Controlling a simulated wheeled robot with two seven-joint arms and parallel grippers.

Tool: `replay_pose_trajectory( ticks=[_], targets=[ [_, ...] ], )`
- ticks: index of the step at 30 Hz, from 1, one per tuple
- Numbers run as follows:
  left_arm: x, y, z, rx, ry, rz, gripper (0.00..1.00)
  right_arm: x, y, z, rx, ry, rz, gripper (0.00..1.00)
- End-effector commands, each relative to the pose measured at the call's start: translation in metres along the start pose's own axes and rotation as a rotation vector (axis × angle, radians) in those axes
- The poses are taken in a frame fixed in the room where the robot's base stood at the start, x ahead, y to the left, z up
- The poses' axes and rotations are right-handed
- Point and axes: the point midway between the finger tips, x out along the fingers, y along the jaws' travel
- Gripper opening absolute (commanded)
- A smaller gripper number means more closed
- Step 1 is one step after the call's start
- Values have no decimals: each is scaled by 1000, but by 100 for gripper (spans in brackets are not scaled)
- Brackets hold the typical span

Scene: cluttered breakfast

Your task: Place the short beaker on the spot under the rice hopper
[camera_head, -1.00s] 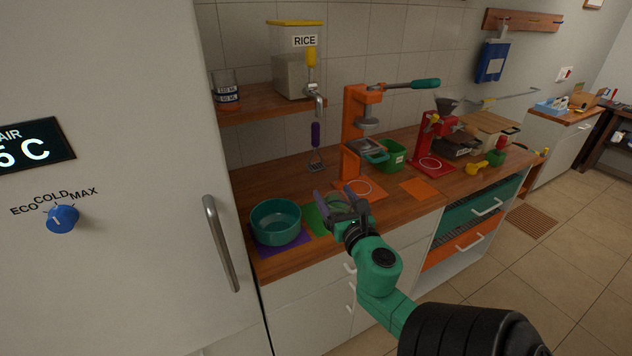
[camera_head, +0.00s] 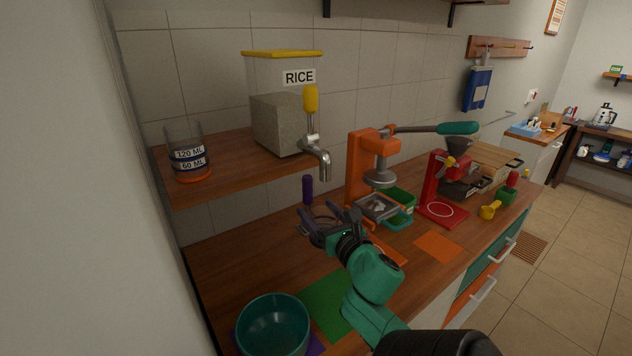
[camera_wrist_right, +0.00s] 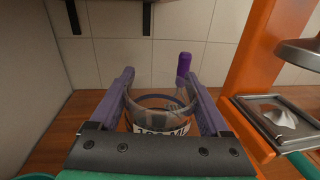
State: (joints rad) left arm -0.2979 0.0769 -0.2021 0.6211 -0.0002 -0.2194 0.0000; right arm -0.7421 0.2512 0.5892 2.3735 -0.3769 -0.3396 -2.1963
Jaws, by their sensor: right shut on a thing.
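The rice hopper (camera_head: 258,75), clear with a yellow lid and RICE label, stands on the wooden wall shelf. Its metal spout (camera_head: 322,165) hangs past the shelf's right end, above the counter. My right gripper (camera_head: 320,220) is over the counter, below the spout in the picture. In the right wrist view it is shut on a clear beaker (camera_wrist_right: 160,103), which sits upright between the purple fingers with a partly hidden ML label. The beaker is hard to make out in the head view. A marked spot under the spout cannot be made out. My left gripper is not in view.
Another clear beaker (camera_head: 185,140), marked 120 ML and 60 ML, stands on the shelf (camera_head: 230,168). A purple-handled utensil (camera_head: 307,190) is behind my gripper. The orange press (camera_head: 360,165) is close to its right. A teal bowl (camera_head: 272,325) and green mat (camera_head: 325,300) are in front.

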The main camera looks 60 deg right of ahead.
Motion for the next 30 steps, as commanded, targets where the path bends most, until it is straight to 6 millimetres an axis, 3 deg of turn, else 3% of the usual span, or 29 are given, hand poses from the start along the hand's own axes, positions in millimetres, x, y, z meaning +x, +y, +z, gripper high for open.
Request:
replay_pose_trajectory(
  ticks=[1,6,16,19,28,29,30],
  targets=[
    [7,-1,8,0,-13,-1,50,0,-1,-22,11,2,-5,22],
    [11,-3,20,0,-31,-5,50,0,-1,-76,10,2,-4,22],
    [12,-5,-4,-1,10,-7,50,1,-3,-140,4,2,0,22],
    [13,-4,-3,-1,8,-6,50,1,-3,-152,1,-2,1,22],
    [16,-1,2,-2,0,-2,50,1,-3,-157,-1,-1,1,22],
    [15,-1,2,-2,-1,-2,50,1,-3,-156,-1,-1,1,88],
    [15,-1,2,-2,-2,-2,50,1,-3,-156,-1,-1,1,100]
  ],
)
